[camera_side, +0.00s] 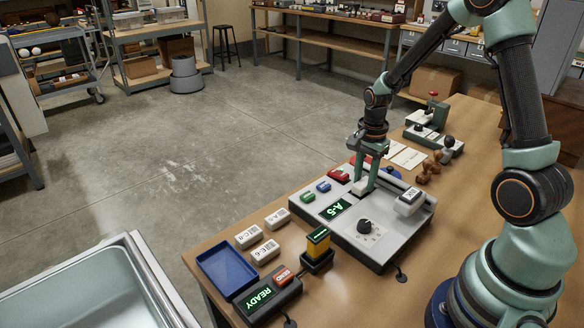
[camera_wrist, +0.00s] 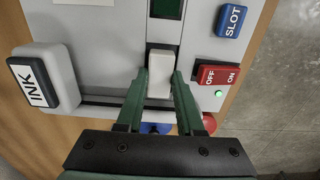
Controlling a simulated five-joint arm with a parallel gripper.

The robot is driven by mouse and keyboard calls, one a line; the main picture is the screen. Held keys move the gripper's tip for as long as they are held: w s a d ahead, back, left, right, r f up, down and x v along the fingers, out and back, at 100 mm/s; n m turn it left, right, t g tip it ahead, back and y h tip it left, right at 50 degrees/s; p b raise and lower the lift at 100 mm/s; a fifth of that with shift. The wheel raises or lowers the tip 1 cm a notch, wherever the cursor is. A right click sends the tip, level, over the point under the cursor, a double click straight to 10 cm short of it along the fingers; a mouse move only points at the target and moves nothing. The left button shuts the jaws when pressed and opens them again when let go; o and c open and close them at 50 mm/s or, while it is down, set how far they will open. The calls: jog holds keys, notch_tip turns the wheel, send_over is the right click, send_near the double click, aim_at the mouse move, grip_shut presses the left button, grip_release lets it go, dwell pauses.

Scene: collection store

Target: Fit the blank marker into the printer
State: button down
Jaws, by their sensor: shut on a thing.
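The printer (camera_side: 345,240) is a grey flat machine on the wooden table, with a lit green display reading A-5, a black knob and a raised INK block (camera_wrist: 43,80). My gripper (camera_side: 362,186) reaches down over the printer's far half. In the wrist view its two green fingers (camera_wrist: 161,82) are shut on a plain white block, the blank marker (camera_wrist: 160,66). The marker is at the printer's top face, just below a dark display window. I cannot tell whether it sits in a recess or above the surface. Its lower part is partly hidden by the fingers.
A blue SLOT button (camera_wrist: 230,20) and a red ON/OFF switch (camera_wrist: 218,75) are beside the marker. Labelled white blocks (camera_side: 265,251), a blue tray (camera_side: 226,272), a READY box (camera_side: 266,300) and a yellow-black stamp (camera_side: 318,242) stand at the near table end. Stamps stand beyond.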

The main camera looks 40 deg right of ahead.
jog(key=shift+f, duration=0.4)
dwell(0.3)
jog(key=shift+c, duration=2.3)
grip_release()
notch_tip(320, 180, up, 12)
jog(key=shift+r, duration=0.15)
jog(key=s+a+r+n+t, duration=0.2)
jog(key=a+n, duration=0.4)
jog(key=n, duration=0.3)
jog(key=s+a+r+n+t, duration=0.3)
jog(key=s+a+r+n, duration=0.2)
jog(key=n, duration=0.4)
jog(key=shift+s+a+r+t, duration=0.3)
jog(key=shift+a+r, duration=0.45)
jog(key=shift+a, duration=0.5)
